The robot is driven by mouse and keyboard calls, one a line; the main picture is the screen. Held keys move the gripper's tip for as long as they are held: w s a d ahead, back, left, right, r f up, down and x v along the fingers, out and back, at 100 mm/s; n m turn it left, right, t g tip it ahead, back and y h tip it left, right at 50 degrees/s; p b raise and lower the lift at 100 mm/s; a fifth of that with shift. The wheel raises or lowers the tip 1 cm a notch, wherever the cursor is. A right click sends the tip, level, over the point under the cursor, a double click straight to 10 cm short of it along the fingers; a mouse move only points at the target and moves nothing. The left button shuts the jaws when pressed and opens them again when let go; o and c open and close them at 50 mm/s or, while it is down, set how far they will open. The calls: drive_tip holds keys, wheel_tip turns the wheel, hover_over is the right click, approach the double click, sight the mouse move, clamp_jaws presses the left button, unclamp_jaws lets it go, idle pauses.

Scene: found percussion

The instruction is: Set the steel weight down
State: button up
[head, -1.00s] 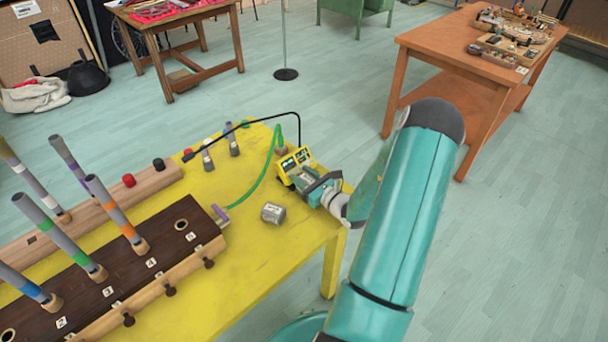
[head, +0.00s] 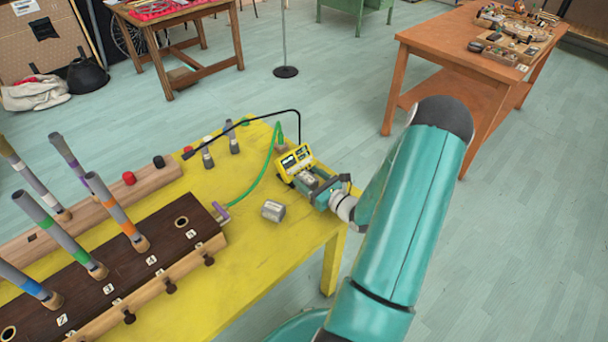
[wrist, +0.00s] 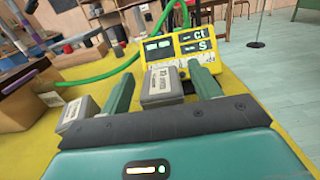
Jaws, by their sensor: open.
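A grey labelled weight (wrist: 162,82), which seems to be the steel weight, is between the two green fingers of my gripper (wrist: 157,70) in the wrist view. The fingers are apart, one on each side of it. In the head view this weight (head: 309,178) is partly hidden by my gripper, just in front of the yellow display box (head: 295,159). I cannot tell exactly what its underside rests on. A second grey weight (head: 273,211) lies apart on the yellow table (head: 245,255); it also shows left of the fingers in the wrist view (wrist: 76,114).
A green cable (head: 262,178) and a thin black arm (head: 250,115) stand close to the display box. A wooden block with upright coloured tubes (head: 150,262) fills the table's left part. The table's front right is clear.

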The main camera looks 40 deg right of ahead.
drive_tip(key=s, duration=0.9)
drive_tip(key=shift+d, duration=0.15)
drive_tip(key=w+a+r+n+g+y, duration=0.2)
drive_tip(key=a+r+n+g+y, duration=0.4)
drive_tip(key=a+n, duration=0.45)
drive_tip(key=w+a+r+n+g+y, duration=0.1)
drive_tip(key=a+r+n+g+y, duration=0.45)
drive_tip(key=a, duration=0.75)
drive_tip(key=s+a+r+n+h, duration=0.4)
drive_tip(key=s+r+n+h, duration=0.1)
drive_tip(key=r+n, duration=0.3)
drive_tip(key=s+a+r+n+h, duration=0.4)
drive_tip(key=r+n+h, duration=0.3)
drive_tip(key=n, duration=0.4)
drive_tip(key=shift+s+a+r+n+g, duration=0.3)
drive_tip(key=shift+s+a+r+g, duration=0.2)
drive_tip(key=shift+r, duration=0.35)
drive_tip(key=shift+w, duration=0.1)
